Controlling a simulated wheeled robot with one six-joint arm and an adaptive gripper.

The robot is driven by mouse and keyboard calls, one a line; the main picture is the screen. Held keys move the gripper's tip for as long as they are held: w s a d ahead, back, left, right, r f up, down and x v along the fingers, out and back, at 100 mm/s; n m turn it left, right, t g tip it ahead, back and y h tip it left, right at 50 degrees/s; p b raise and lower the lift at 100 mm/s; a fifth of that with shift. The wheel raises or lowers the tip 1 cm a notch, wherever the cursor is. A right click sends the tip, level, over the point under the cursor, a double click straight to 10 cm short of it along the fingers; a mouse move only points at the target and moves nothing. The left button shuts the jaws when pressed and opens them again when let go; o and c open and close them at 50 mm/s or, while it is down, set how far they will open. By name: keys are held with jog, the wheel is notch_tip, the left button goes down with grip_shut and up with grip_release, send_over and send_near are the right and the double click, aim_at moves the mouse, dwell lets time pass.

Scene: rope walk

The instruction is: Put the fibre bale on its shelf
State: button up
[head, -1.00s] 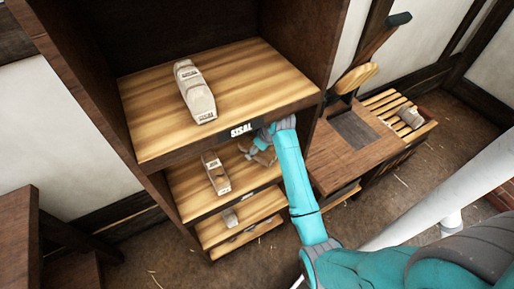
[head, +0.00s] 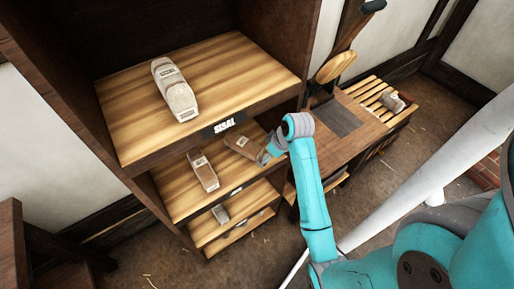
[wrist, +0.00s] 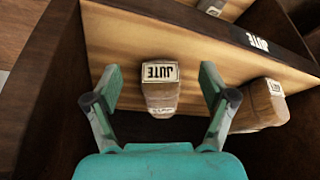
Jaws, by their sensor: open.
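A brown wrapped bale (head: 243,147) lies on the second shelf (head: 180,198), near its right end. In the wrist view the bale (wrist: 160,97) has a pale end label reading JUTE, and it rests on the wooden shelf board. My gripper (head: 266,157) is at the bale's near end, toward the shelf's open front. In the wrist view my gripper (wrist: 162,78) is open, one finger on each side of the bale's labelled end, with gaps between fingers and bale.
Another bale (head: 203,170) lies left on the same shelf; it also shows in the wrist view (wrist: 265,105). The shelf above, marked SISAL (head: 224,126), bears a pale bale (head: 175,89). A lower shelf holds a small item (head: 220,214). A wooden bench (head: 345,125) stands to the right.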

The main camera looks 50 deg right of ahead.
jog(key=shift+s, duration=0.7)
jog(key=s+a+f+m+t+h, duration=0.1)
jog(key=s+a+f+t, duration=0.15)
jog(key=s+a, duration=0.4)
jog(key=s+a+f+m+t+h, duration=0.1)
jog(key=s+a+f+t, duration=0.15)
jog(key=a, duration=0.75)
jog(key=s+a+r+t, duration=0.2)
jog(key=s+a+r, duration=0.2)
jog(key=s+r, duration=0.4)
jog(key=s+a+r+t+y, duration=0.1)
jog(key=s+a+r+t, duration=0.2)
jog(key=s+r, duration=0.6)
jog(key=shift+s+a+r+n+t+y, duration=0.15)
jog(key=shift+a+r+n+t+y, duration=0.2)
jog(key=shift+a, duration=0.45)
